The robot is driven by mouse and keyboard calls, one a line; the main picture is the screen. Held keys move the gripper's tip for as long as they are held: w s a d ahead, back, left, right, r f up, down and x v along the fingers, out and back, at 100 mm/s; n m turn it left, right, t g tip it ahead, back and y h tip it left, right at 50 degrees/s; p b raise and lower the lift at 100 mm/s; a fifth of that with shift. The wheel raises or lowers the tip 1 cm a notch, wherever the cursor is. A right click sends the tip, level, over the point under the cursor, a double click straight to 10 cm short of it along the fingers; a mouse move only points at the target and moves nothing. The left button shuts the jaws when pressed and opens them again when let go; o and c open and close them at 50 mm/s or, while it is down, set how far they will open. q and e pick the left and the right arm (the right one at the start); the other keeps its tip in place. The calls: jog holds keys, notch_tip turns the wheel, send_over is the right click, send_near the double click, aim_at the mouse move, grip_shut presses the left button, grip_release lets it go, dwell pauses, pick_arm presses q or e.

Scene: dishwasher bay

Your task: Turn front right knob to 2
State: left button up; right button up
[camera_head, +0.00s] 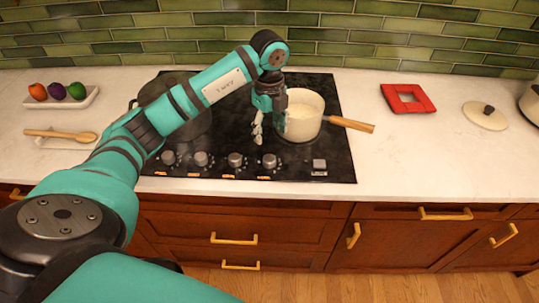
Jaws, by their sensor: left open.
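A row of several silver knobs runs along the front of the black cooktop (335,150). The rightmost round knob (269,162) is at the right end of that row; its setting is too small to read. I cannot tell from labels which knob is the front right one. My left gripper (269,128) is open and empty, pointing down over the cooktop, behind and above the rightmost knob and apart from it. It is beside the left side of a cream saucepan (301,124); I cannot tell whether they touch. My right gripper is not in view.
The saucepan's wooden handle (351,124) points right. A dark pot (165,95) stands at the cooktop's left, partly behind my arm. A small square silver piece (319,166) sits right of the knobs. A red trivet (408,99) and a lid (485,115) lie on the right counter, with free room in front.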

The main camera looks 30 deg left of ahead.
aim_at(269, 158)
pick_arm(q)
notch_tip(269, 158, down, 10)
jog(key=shift+r+p, duration=0.15)
jog(key=shift+p, duration=0.85)
jog(key=shift+f, duration=0.6)
jog(key=c, duration=1.2)
jog(key=shift+o, duration=0.2)
